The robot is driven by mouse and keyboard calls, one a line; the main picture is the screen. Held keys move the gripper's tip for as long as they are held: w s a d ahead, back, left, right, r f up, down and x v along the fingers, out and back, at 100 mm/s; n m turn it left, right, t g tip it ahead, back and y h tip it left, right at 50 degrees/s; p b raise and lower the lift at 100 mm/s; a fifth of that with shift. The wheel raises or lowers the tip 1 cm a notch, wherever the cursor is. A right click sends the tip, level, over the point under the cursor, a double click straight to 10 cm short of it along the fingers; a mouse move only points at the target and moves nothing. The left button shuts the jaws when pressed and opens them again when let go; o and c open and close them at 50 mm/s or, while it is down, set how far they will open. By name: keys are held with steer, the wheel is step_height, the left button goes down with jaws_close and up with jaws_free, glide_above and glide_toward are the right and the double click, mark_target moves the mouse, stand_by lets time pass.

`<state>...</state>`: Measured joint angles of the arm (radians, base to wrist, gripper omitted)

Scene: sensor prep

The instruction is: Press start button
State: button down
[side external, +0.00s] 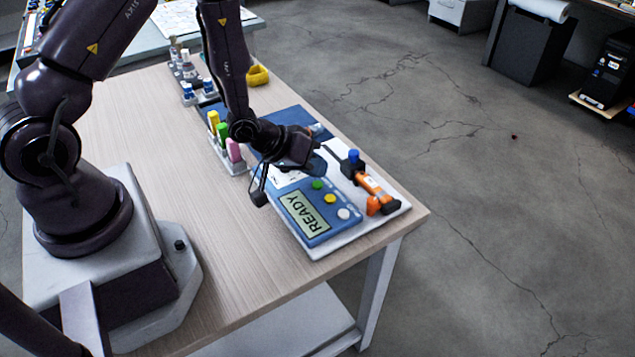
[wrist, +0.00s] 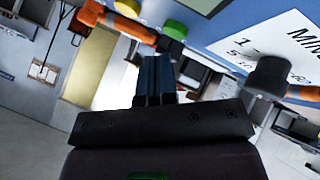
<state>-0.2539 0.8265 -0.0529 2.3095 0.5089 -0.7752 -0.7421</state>
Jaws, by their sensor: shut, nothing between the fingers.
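The device (side external: 308,213) is a blue panel with a screen reading READY. A green button (side external: 317,185), a yellow button (side external: 330,198) and a white button (side external: 343,213) sit in a row beside the screen. My gripper (side external: 314,168) is over the panel, close to the green button. In the wrist view the shut fingers (wrist: 158,68) point up toward the green button (wrist: 174,29), with the yellow button (wrist: 127,7) to its left. Nothing is held. I cannot tell whether the fingers touch the green button. No button label is readable.
An orange and black clamp-like tool (side external: 372,187) lies on the white base board (side external: 398,200), right of the buttons. A holder with yellow, green and pink items (side external: 233,150) stands left of the panel. A yellow roll (side external: 257,76) lies farther back. The wooden table (side external: 150,130) is clear toward my base.

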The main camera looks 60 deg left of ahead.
mark_target(315, 182)
steer(key=shift+f, duration=0.1)
stand_by(0.7)
steer(key=shift+f, duration=0.3)
steer(key=shift+f, duration=0.4)
stand_by(0.6)
steer(key=shift+r, duration=0.85)
steer(key=shift+r, duration=0.1)
steer(key=shift+r, duration=2.35)
